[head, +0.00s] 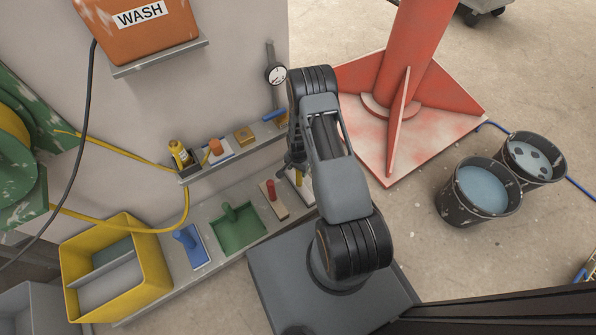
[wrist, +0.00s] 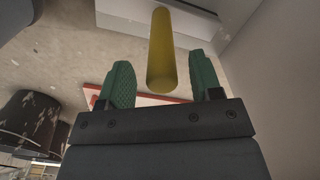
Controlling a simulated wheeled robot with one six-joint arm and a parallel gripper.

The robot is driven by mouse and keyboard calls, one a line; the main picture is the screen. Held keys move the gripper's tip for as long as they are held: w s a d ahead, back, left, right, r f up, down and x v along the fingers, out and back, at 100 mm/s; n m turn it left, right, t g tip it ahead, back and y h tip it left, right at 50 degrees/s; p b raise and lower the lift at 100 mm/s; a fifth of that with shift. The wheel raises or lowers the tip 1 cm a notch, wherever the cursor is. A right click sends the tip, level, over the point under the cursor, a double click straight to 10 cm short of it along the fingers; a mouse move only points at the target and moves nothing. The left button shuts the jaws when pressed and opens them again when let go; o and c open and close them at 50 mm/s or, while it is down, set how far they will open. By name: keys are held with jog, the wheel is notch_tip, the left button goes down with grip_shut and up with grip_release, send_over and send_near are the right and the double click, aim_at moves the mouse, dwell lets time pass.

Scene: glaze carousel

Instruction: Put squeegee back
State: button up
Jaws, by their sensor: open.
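My gripper (head: 289,166) is at the right end of the lower wall shelf, partly hidden by my arm. In the wrist view its green fingers (wrist: 160,82) are open, with a yellow handle (wrist: 162,55) between and just beyond them, apart from both. The handle seems to stand up from a pale base at the picture's top. In the head view a pale board (head: 303,185) with a little yellow shows beside my gripper. I cannot tell whether this is the squeegee. Other handled tools on the shelf are a blue one (head: 190,247) and a red-handled one (head: 272,198).
The lower shelf also holds a green dustpan-like piece (head: 238,230) and a yellow bin (head: 112,270) at its left end. A small upper shelf (head: 225,160) sits above. A red column base (head: 420,115) and two buckets (head: 478,192) stand at right. Floor between is open.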

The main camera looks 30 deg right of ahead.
notch_tip(320, 180, up, 8)
jog(key=shift+r+p, duration=0.1)
jog(key=shift+p, duration=1.1)
jog(key=s+a+r+n+t, duration=0.1)
jog(key=s+a+r+n, duration=0.1)
jog(key=r, duration=0.8)
jog(key=s+a+r+n, duration=0.2)
jog(key=r+n, duration=0.1)
jog(key=r, duration=0.6)
jog(key=s+a+r+n+t, duration=0.1)
jog(key=s+a+r+n, duration=0.1)
jog(key=r, duration=0.8)
jog(key=s+a+r+n, duration=0.2)
jog(key=s+r+n, duration=0.2)
jog(key=s+r, duration=0.3)
jog(key=s, duration=0.2)
jog(key=shift+s+a+t, duration=0.35)
jog(key=shift+s+t, duration=0.05)
